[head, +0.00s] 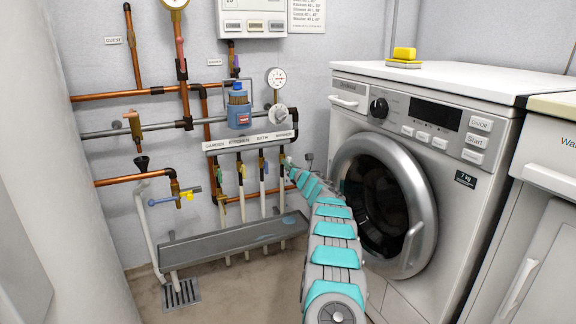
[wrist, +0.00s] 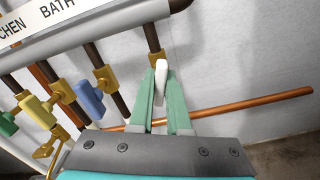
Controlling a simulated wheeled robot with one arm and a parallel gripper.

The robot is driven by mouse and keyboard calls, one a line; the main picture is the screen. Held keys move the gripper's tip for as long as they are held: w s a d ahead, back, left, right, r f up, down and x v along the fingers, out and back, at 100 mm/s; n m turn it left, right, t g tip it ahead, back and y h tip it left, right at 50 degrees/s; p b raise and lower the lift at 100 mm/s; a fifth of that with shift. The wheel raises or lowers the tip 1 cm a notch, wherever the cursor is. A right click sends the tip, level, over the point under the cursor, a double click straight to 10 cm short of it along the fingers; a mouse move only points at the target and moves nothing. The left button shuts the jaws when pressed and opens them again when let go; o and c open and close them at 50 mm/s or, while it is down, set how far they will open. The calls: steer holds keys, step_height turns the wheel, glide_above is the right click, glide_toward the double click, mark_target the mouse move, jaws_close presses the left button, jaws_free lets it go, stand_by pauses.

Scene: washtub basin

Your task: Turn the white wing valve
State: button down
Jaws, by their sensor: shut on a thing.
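The white wing valve (wrist: 161,76) sits on a brass body on the rightmost drop pipe below the labelled manifold in the wrist view. My gripper (wrist: 163,80) has its two green fingers on either side of the white wing and is shut on it. The wing points roughly along the fingers and leans slightly. In the head view my gripper (head: 286,162) is at the right end of the manifold, and my arm hides much of that area; the white wing cannot be made out there.
Beside it hang a blue wing valve (wrist: 90,98), a yellow one (wrist: 40,112) and a green one (wrist: 8,125). A copper pipe (wrist: 255,104) runs behind my fingers. A washing machine (head: 430,160) stands right of my arm. A grey trough (head: 215,243) lies below the pipes.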

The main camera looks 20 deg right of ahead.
steer(key=shift+m+p, duration=0.3)
steer(key=shift+m, duration=0.1)
steer(key=shift+d+r+m+p, duration=0.1)
steer(key=shift+m+p, duration=0.6)
steer(key=shift+m, duration=0.3)
steer(key=m+p, duration=0.3)
steer(key=m, duration=0.1)
steer(key=shift+m, duration=0.3)
steer(key=m+p, duration=0.2)
steer(key=shift+m, duration=0.3)
steer(key=shift+m+p, duration=1.4)
steer(key=shift+m, duration=0.4)
steer(key=c, duration=0.9)
jaws_free()
